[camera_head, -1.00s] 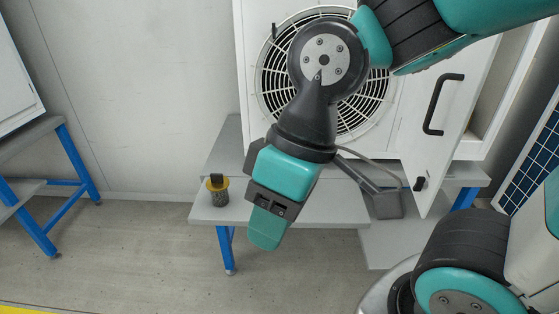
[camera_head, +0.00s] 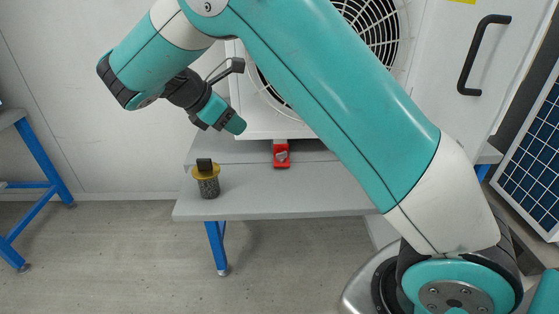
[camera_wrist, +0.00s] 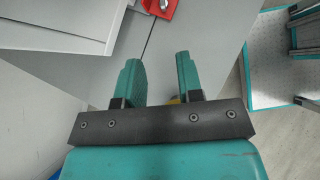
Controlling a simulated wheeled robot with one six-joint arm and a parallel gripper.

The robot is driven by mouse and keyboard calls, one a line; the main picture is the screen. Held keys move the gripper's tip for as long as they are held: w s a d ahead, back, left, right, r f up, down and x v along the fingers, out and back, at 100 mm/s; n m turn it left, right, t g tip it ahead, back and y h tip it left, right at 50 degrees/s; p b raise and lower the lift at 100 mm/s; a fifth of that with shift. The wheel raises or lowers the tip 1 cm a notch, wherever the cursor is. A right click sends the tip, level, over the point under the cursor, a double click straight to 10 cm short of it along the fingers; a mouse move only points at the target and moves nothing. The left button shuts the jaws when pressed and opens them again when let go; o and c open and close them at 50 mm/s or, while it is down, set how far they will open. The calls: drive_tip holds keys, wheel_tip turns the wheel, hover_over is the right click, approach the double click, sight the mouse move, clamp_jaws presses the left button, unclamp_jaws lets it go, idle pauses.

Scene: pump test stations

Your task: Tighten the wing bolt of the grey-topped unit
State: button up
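I cannot make out a grey-topped unit or a wing bolt for certain in either view. A small grey cylinder with a yellow collar and a dark block on top (camera_head: 207,180) stands upright on the left of the grey bench (camera_head: 300,196). A red piece with a light metal part (camera_head: 281,154) sits on the bench at the foot of the white cabinet. My gripper (camera_head: 228,120) is above the bench, between and higher than these two. In the wrist view, its teal fingers (camera_wrist: 160,68) are apart with nothing held. A bit of yellow shows behind the right finger's base.
A solar panel (camera_head: 532,150) is at the right edge. Another blue-legged bench (camera_head: 40,150) is at the left. The bench front and the floor between are clear.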

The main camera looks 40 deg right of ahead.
sight(281, 153)
drive_tip(key=b+x, duration=0.9)
drive_tip(key=x, duration=0.8)
drive_tip(key=shift+s+d+f+b, duration=0.2)
drive_tip(key=shift+d+b, duration=0.1)
drive_tip(key=shift+d, duration=0.1)
clamp_jaws()
